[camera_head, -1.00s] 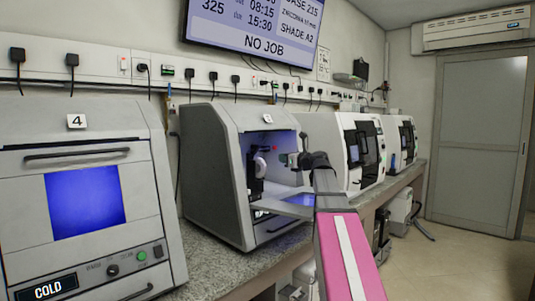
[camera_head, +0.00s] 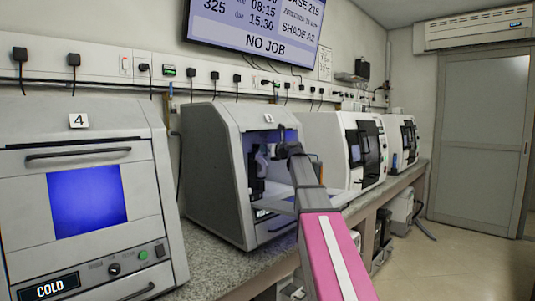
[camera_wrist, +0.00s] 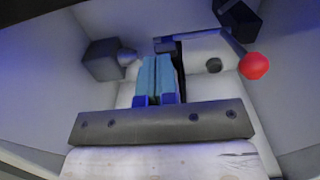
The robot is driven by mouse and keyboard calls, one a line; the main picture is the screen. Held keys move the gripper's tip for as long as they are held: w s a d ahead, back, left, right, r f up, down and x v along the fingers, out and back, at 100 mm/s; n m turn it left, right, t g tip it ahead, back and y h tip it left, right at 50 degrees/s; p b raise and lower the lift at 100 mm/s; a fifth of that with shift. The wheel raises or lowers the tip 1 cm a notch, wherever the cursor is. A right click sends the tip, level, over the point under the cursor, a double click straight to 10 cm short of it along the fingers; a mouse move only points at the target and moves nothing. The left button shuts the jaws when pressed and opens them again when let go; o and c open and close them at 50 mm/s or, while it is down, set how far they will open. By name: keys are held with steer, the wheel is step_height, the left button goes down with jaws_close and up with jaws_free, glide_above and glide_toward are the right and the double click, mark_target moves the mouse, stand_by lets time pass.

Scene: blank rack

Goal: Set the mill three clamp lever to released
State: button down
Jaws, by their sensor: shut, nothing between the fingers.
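The open mill (camera_head: 212,170) stands left of centre in the head view, its lit chamber facing right. The number on its plate (camera_head: 268,118) is too small to read surely. In the head view my wrist reaches into the chamber opening and the knob cannot be made out.
A grey block with a pale spindle (camera_wrist: 103,59) lies left of my fingers. The chamber walls are close on both sides. Another machine marked 4 (camera_head: 85,200) stands at left; white mills (camera_head: 345,150) stand beyond on the counter (camera_head: 215,270).

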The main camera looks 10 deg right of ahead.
steer(key=shift+w+a+r, duration=0.15)
steer(key=shift+w+r, duration=0.05)
steer(key=shift+r, duration=0.2)
steer(key=shift+w+a+r, duration=0.1)
steer(key=shift+w+r, duration=0.1)
steer(key=shift+r, duration=0.2)
